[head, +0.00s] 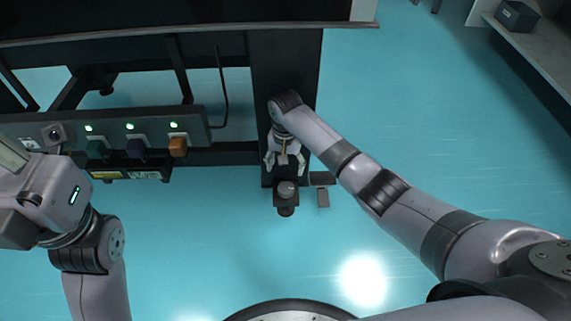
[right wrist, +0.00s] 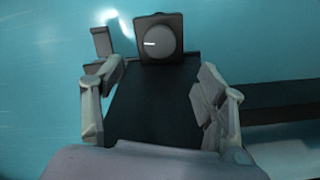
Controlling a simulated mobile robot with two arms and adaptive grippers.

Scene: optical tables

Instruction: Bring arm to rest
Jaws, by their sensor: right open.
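My right arm reaches from the lower right of the head view to a dark upright panel (head: 265,75). My right gripper (head: 284,170) is open, with nothing seen between its fingers. It is just above a dark block with a round grey knob (head: 286,190) in the head view. In the right wrist view, my right gripper (right wrist: 157,85) has its fingers spread over a dark flat surface (right wrist: 150,105), with the round knob (right wrist: 159,40) beyond the fingertips.
A grey control box (head: 55,131) with green lights and several coloured knobs, including an orange one (head: 178,147), runs along the left. A small dark bracket (head: 322,190) is right of the grey knob. A shelf (head: 535,55) stands at upper right. Open blue floor lies between.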

